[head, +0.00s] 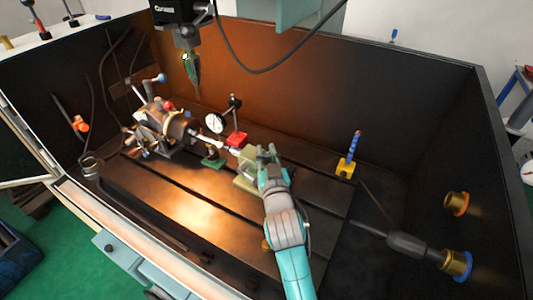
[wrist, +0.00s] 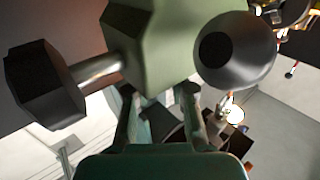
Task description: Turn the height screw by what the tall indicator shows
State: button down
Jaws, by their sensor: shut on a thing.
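A pale green block (head: 246,178) sits to the right of the chuck (head: 180,130). It fills the top of the wrist view (wrist: 160,40), with a black knob (wrist: 45,85) on a metal shaft at left and a grey rounded knob (wrist: 236,52) at right. My gripper (head: 266,156) is at this block, its fingers shut on a small dark part, seemingly the height screw, mostly hidden.
A blue post on a yellow base (head: 346,167) stands to the right. A dark tool head (head: 190,65) hangs above the bed. Dark enclosure walls surround the slotted bed (head: 170,210), which is clear in front. Brass fittings (head: 456,203) stick out at the right wall.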

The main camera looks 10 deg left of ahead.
jog(key=shift+a+m+t+h, duration=0.1)
jog(key=shift+m+t+h, duration=0.15)
jog(key=shift+m+h, duration=0.9)
jog(key=shift+m+t+h, duration=0.25)
jog(key=shift+m+h, duration=0.4)
jog(key=shift+h, duration=0.9)
jog(key=shift+m+h, duration=1.4)
jog(key=shift+h, duration=0.8)
jog(key=shift+g+h, duration=0.3)
jog(key=c, duration=1)
grip_release()
jog(key=shift+o, duration=0.2)
jog(key=v, duration=1.2)
